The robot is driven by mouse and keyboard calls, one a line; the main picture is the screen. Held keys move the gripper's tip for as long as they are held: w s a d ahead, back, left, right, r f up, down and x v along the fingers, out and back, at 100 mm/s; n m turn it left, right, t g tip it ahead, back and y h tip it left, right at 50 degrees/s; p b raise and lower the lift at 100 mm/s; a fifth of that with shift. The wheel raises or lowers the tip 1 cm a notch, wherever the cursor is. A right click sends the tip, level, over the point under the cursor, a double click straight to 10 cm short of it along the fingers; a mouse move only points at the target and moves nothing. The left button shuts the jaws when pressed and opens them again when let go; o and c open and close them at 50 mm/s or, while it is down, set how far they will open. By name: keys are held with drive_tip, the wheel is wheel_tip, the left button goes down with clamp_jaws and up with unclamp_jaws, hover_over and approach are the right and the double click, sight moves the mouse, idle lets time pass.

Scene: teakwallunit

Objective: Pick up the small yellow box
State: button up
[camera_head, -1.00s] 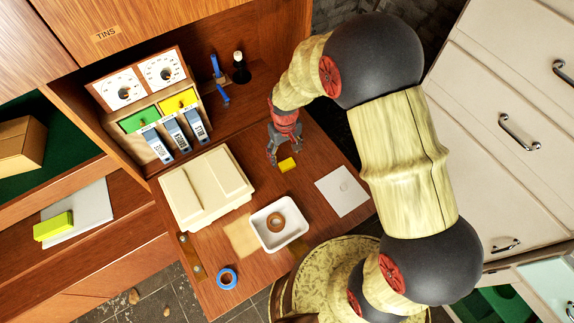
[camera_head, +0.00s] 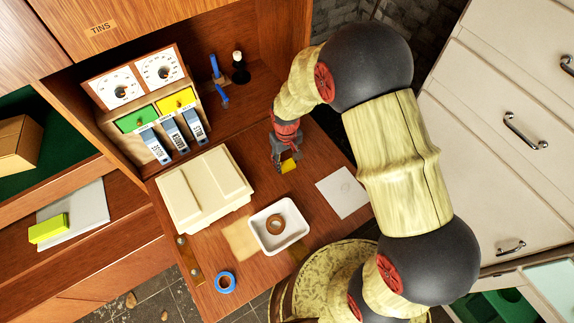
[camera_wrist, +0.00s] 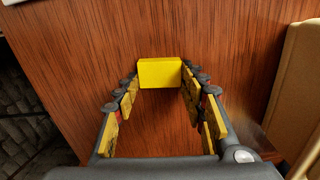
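The small yellow box (camera_head: 289,166) lies on the brown wooden drop-front desk surface (camera_head: 318,160). My gripper (camera_head: 285,163) is low over the desk at the box, and in the head view its fingers partly cover the box. In the wrist view the yellow box (camera_wrist: 160,72) sits centred at the fingertips, between the two yellow-padded fingers (camera_wrist: 160,85). The fingers are spread, with bare wood showing between them. The tips look close to the box's sides; I cannot tell whether they touch it.
A cream case (camera_head: 203,190) lies left of my gripper. A white tray (camera_head: 260,240) holding a brown tape roll (camera_head: 275,225) is nearer the front. A white sheet (camera_head: 342,192) lies to the right. A blue tape roll (camera_head: 225,282) is at the front left edge.

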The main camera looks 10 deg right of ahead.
drive_tip(key=c, duration=0.3)
drive_tip(key=shift+r, duration=0.1)
drive_tip(key=shift+c, duration=0.2)
